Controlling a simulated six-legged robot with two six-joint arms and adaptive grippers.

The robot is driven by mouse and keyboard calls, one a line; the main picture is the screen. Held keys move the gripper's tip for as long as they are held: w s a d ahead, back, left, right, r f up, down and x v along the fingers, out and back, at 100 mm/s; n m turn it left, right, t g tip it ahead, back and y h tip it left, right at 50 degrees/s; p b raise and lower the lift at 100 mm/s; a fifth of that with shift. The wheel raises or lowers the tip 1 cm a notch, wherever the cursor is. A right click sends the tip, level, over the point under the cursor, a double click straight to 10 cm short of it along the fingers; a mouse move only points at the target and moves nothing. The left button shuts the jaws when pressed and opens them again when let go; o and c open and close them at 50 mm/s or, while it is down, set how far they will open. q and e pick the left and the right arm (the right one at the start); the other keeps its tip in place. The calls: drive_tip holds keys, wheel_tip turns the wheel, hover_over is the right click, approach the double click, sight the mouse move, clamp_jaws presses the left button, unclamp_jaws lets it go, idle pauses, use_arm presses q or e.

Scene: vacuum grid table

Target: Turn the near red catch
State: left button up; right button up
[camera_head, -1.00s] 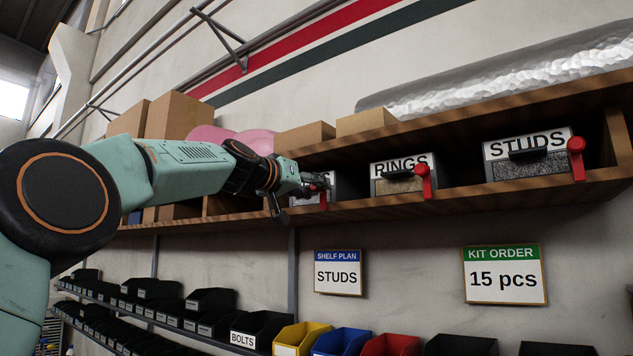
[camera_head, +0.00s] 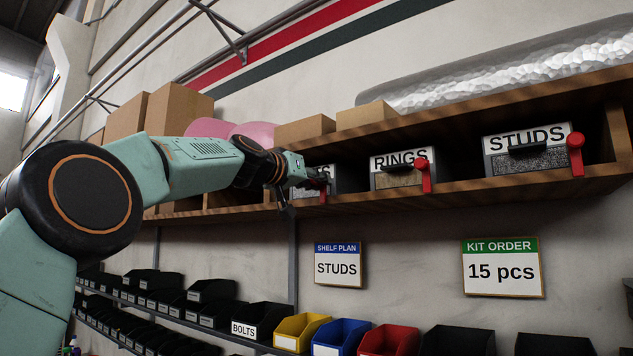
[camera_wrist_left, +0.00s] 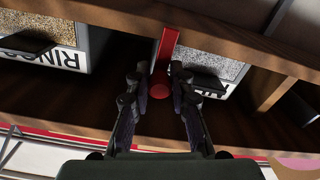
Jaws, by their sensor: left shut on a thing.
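The label of that bin is partly hidden. My right gripper is not in view.
The RINGS bin (camera_head: 398,180) and the STUDS bin (camera_head: 530,160) stand to the right, each with its own red catch. The wooden shelf (camera_head: 470,197) has a board above. A STUDS sign (camera_head: 338,267) and a kit order card (camera_head: 502,268) hang below. Open bins line the lower rack.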

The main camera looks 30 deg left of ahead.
sight(341, 202)
use_arm(q)
clamp_jaws()
drive_tip(key=shift+d+m+b, duration=0.15)
drive_tip(key=shift+m+b, duration=0.2)
drive_tip(key=shift+m, duration=0.25)
drive_tip(key=shift+d+f+m+b, duration=0.7)
drive_tip(key=shift+m+b, duration=0.7)
drive_tip(key=shift+m, duration=1.4)
drive_tip(key=shift+d+f+m+b, duration=0.7)
drive_tip(key=shift+m+b, duration=0.7)
drive_tip(key=shift+m, duration=1.4)
drive_tip(key=shift+d+f+m+b, duration=0.5)
drive_tip(key=shift+f+m+b, duration=0.65)
drive_tip(key=shift+m, duration=1.65)
drive_tip(key=shift+r, duration=0.25)
